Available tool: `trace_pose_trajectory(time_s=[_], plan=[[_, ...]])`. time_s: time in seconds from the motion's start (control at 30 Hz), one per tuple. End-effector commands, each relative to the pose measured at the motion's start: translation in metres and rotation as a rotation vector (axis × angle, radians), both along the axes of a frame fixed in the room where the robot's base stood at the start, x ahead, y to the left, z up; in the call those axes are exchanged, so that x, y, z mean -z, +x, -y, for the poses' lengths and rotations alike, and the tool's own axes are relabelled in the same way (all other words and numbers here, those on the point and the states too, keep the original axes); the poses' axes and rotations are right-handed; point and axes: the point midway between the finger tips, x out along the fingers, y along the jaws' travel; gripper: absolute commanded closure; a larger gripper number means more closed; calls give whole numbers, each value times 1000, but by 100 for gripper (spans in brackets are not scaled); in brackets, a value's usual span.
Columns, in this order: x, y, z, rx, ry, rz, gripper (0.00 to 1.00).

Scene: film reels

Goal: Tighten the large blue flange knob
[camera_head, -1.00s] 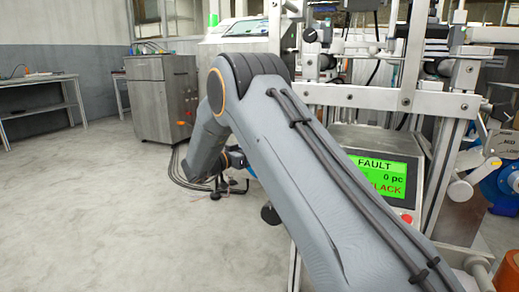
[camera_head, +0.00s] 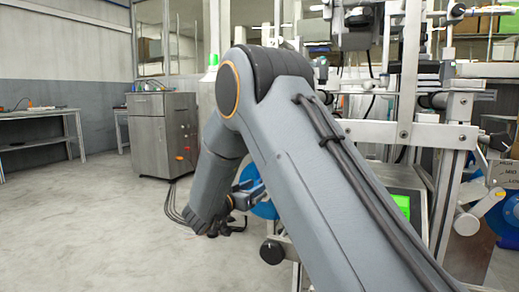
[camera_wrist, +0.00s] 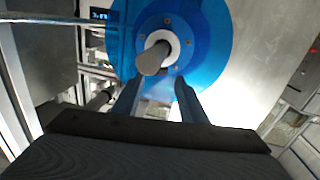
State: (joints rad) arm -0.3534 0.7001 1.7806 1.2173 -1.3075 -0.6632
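The large blue flange (camera_wrist: 208,55) fills the upper middle of the wrist view, with a white ring at its centre. A grey knob (camera_wrist: 151,59) sticks out from that centre towards the camera. My gripper (camera_wrist: 160,84) is below the knob in the wrist view, with its two fingers apart and nothing between them. I cannot tell how far the fingertips are from the knob in depth. In the head view, my gripper (camera_head: 247,194) is low, beside the blue flange (camera_head: 266,208), which my arm mostly hides.
A machine frame (camera_head: 412,133) stands at the right, with a green screen (camera_head: 402,204) mostly behind my arm. A lever (camera_head: 480,210) and another blue disc (camera_head: 511,214) are at the far right. A steel cabinet (camera_head: 148,135) stands back left. The floor at left is clear.

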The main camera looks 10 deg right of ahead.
Motion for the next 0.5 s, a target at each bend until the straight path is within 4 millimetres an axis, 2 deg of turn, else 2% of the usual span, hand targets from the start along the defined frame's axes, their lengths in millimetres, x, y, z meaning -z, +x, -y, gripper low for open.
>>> trace_pose_trajectory(time_s=[0.27, 0.5], plan=[[-2, -37, -36, -2, -2, -2, 61], [-23, -34, -31, -70, 34, -19, 61]])
